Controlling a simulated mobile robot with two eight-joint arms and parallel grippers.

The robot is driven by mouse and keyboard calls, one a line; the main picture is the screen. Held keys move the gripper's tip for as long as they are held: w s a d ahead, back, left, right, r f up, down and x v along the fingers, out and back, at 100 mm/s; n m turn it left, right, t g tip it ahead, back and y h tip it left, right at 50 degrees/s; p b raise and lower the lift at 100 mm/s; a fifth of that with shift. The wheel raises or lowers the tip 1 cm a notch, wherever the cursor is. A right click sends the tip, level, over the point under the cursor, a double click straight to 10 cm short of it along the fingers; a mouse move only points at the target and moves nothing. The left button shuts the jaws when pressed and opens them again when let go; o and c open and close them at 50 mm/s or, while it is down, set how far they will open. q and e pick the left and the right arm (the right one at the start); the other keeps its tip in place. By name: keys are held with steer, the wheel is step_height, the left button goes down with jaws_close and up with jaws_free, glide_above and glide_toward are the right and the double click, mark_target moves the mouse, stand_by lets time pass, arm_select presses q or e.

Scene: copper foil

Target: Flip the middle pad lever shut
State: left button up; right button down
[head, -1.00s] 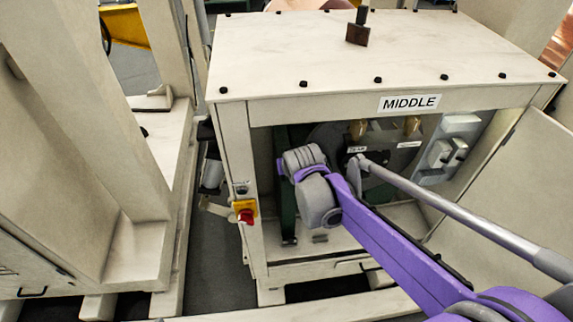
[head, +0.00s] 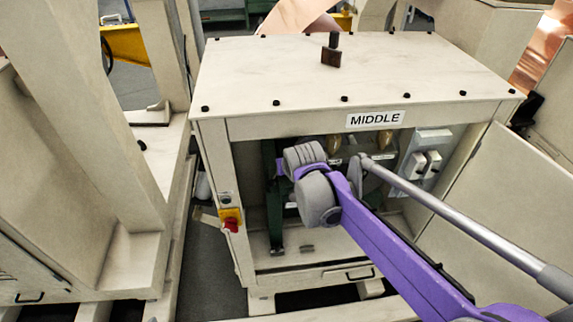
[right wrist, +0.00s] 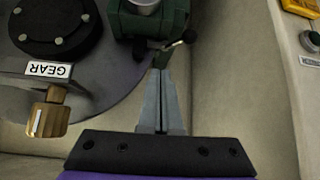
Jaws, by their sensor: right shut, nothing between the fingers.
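The cabinet labelled MIDDLE (head: 376,119) stands open at the front in the head view. My purple right arm reaches into its opening. The arm's wrist hides the gripper tips there. In the right wrist view my right gripper (right wrist: 162,72) is shut and empty, fingers together. Its tips are close to a small lever with a dark round knob (right wrist: 189,36), beside a green housing (right wrist: 150,22); this looks like the pad lever. I cannot tell whether the tips touch it. My left gripper is not in view.
A red-and-yellow switch (head: 231,221) is on the cabinet's left post. The open door (head: 483,215) stands to the right. Grey switch boxes (head: 424,160) are inside.

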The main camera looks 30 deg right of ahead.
steer(key=s+a+f+n+g+y, duration=0.1)
steer(key=s+a+f, duration=0.2)
steer(key=s+a, duration=0.3)
steer(key=s+a+f+n+g+y, duration=0.1)
steer(key=s+a+f, duration=0.3)
steer(key=s, duration=1)
steer(key=shift+a+n+y, duration=0.3)
steer(key=shift+a+n, duration=0.5)
steer(key=shift+a, duration=0.4)
